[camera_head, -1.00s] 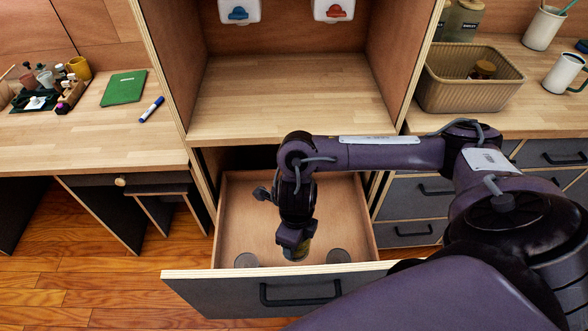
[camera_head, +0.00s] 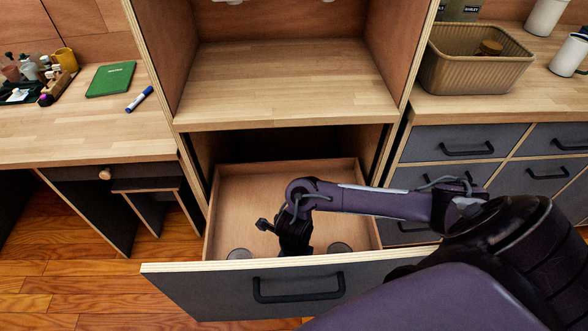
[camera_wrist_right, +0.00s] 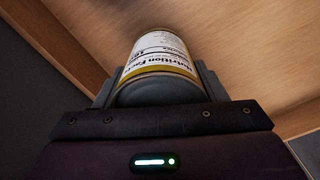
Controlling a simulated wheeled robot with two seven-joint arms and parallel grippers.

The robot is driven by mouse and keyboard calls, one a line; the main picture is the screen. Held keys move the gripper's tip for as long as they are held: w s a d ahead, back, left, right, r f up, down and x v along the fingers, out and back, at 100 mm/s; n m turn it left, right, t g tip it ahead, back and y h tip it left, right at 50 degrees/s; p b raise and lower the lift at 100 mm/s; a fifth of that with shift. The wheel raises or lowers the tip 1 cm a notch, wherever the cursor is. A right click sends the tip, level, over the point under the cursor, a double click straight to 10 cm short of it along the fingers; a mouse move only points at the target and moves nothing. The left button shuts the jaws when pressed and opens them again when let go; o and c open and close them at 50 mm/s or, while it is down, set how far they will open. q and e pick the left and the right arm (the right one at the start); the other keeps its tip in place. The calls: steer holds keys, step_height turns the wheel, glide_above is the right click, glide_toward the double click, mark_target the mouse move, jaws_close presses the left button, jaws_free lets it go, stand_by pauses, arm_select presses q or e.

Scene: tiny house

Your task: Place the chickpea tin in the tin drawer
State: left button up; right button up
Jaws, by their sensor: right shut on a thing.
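The tin drawer (camera_head: 225,205) is pulled open below the wooden counter, with its dark front and black handle facing me. My right gripper (camera_head: 293,240) reaches down into it, near the front, between two round grey tin tops (camera_head: 239,253) (camera_head: 339,248). In the right wrist view the gripper is shut on the chickpea tin (camera_wrist_right: 160,52), which has a white nutrition label and a yellow band. The drawer's wood is close around it. The drawer front hides the tin in the head view, so I cannot tell whether it touches the bottom. My left gripper is out of view.
A cabinet niche with a bare counter (camera_head: 285,75) stands above the drawer. A basket (camera_head: 440,75) is on the right counter. A green book (camera_head: 110,79) and a blue marker (camera_head: 139,99) lie on the left desk. The drawer's rear is clear.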

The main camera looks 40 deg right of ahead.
steer(key=shift+f, duration=1.05)
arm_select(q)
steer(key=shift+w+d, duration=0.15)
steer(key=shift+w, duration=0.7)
arm_select(e)
steer(key=o, duration=1.3)
